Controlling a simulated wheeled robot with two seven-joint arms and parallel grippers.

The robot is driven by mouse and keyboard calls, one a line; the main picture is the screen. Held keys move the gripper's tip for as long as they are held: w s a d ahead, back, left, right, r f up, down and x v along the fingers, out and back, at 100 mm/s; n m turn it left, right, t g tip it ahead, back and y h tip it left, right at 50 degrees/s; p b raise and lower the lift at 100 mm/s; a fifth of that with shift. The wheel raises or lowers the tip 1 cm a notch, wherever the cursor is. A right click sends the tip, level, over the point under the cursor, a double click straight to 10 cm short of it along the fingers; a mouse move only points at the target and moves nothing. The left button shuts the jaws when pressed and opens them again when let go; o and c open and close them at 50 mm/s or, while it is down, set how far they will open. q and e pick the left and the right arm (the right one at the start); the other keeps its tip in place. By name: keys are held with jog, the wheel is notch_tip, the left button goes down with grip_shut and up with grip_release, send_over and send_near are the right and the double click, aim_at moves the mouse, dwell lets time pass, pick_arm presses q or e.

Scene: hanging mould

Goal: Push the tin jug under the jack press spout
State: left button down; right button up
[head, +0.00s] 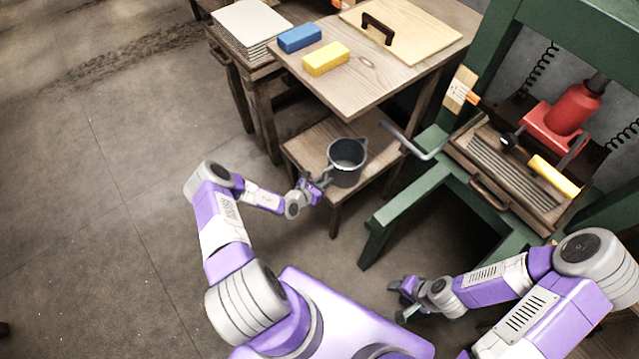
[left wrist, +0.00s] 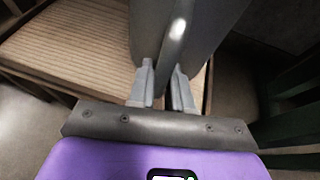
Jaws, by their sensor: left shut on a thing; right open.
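The grey tin jug (head: 346,163) stands upright on a low wooden stool (head: 308,150) beside the table. In the left wrist view the jug (left wrist: 205,25) fills the top middle, with its handle between the fingers. My left gripper (head: 318,183) is shut on the jug's handle; its fingers also show in the left wrist view (left wrist: 164,88). The green jack press (head: 400,205) stands to the right, with a red jack (head: 570,108) and a grey spout (head: 418,145) reaching left towards the stool. The jug is left of the spout's end. My right gripper (head: 403,290) is open and empty, low before the press.
A wooden table (head: 365,80) behind the stool holds a blue block (head: 300,38), a yellow block (head: 326,58) and a board with a black handle (head: 440,30). A stack of sheets (head: 248,28) stands further left. The floor at left is clear.

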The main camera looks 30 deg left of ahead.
pick_arm(q)
send_near(357, 158)
jog(key=shift+w+a+f+b, duration=0.15)
jog(key=shift+a+f, duration=0.05)
jog(key=shift+f, duration=0.35)
jog(key=shift+w+a+f+b, duration=0.1)
jog(key=shift+a+f, duration=0.1)
jog(key=shift+f, duration=0.3)
jog(key=shift+w+a+f+b, duration=0.15)
jog(key=shift+f, duration=0.4)
jog(key=shift+w+d+b, duration=0.4)
jog(key=shift+w+d, duration=0.05)
jog(key=shift+w, duration=0.7)
jog(key=shift+w+d+b, duration=0.45)
jog(key=shift+w, duration=0.75)
jog(key=shift+w+d+b, duration=0.4)
jog(key=shift+w+d, duration=0.1)
jog(key=shift+w, duration=0.65)
jog(key=c, duration=1)
grip_release()
jog(key=shift+o, duration=0.2)
jog(key=shift+r, duration=0.1)
